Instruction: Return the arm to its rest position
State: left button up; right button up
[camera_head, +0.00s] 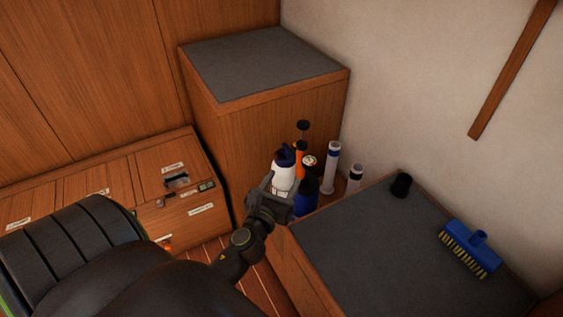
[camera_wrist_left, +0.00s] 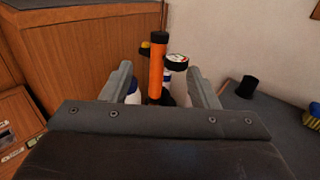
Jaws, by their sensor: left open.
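My left gripper (camera_head: 272,190) reaches in from the lower left in the head view, in front of a cluster of bottles in the corner. In the left wrist view the jaws of my left gripper (camera_wrist_left: 163,88) are apart, with an orange tube (camera_wrist_left: 158,68) showing between and beyond them. A white bottle with a dark blue cap (camera_head: 283,172) stands right behind the gripper in the head view; I cannot tell if they touch. A dark blue bottle (camera_head: 307,198) is just right of the gripper. My right gripper is not in view.
A tall wooden cabinet with a grey top (camera_head: 265,62) stands behind the bottles. A low bench with a grey top (camera_head: 370,250) lies right, bearing a black cup-like object (camera_head: 401,186) and a blue brush (camera_head: 470,248). A wooden locker (camera_head: 110,180) is left.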

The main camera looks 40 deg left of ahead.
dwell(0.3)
pick_arm(q)
jog(key=s+f+n+g+h, duration=0.1)
jog(key=s+f+n+g, duration=0.25)
jog(key=f+n, duration=0.45)
jog(key=s+f+n+g, duration=0.25)
jog(key=s+f, duration=0.25)
jog(key=f, duration=0.8)
jog(key=s+f+n+g+h, duration=0.1)
jog(key=s+f+n+g, duration=0.25)
jog(key=f+n, duration=0.45)
jog(key=s+d+f+n+g, duration=0.1)
jog(key=s+f+n+g, duration=0.1)
jog(key=s+f+n, duration=0.3)
jog(key=s+d+f+n+g+h+p, duration=0.1)
jog(key=s+f+n, duration=0.4)
jog(key=s, duration=0.7)
jog(key=s+d+f+n+g+h, duration=0.1)
jog(key=s+f+n+g, duration=0.2)
jog(key=s+f+n, duration=0.2)
jog(key=s+f, duration=0.2)
jog(key=s, duration=0.2)
jog(key=shift+s+g, duration=0.35)
